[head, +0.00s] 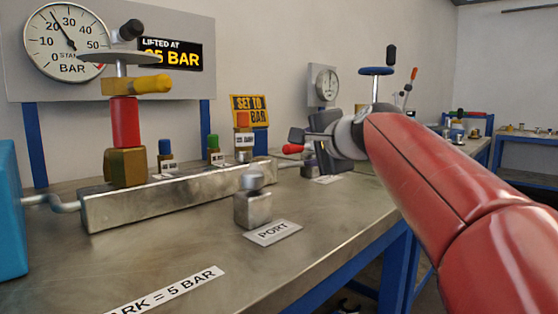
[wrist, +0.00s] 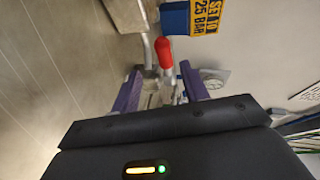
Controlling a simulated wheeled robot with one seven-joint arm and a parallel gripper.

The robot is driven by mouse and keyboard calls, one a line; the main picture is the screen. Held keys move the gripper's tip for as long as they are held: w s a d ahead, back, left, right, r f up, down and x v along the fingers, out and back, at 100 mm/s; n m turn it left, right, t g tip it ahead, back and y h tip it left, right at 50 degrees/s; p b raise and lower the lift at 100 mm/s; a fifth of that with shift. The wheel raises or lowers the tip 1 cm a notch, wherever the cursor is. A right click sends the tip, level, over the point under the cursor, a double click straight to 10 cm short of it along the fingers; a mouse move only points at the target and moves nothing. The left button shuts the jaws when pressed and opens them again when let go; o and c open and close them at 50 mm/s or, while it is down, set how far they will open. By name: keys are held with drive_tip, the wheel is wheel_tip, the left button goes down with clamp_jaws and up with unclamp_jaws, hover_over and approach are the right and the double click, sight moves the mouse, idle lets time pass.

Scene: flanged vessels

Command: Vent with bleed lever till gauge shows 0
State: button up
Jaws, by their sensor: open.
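The bleed lever has a red grip (head: 292,149) that shows near the far end of the bench. In the wrist view the red lever grip (wrist: 165,53) lies ahead of the gap between the fingers, with its metal stem running between them. My gripper (wrist: 160,90) is open around the stem; I cannot tell if it touches. In the head view my gripper (head: 303,147) is at the lever, and its dark body hides the lever's base. A smaller gauge (head: 327,84) is behind my gripper, too small to read.
A metal manifold (head: 170,195) carries a red and brass valve (head: 125,125). A port block (head: 252,208) stands nearer. Small weights with coloured tops and a yellow sign (head: 249,110) stand behind. The display (head: 170,54) is partly covered.

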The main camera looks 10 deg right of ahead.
sight(295, 148)
drive_tip(key=x, duration=0.8)
drive_tip(key=shift+w+d+r, duration=0.1)
drive_tip(key=shift+w+r, duration=0.1)
drive_tip(key=shift+w, duration=0.3)
drive_tip(key=shift+c, duration=0.4)
clamp_jaws()
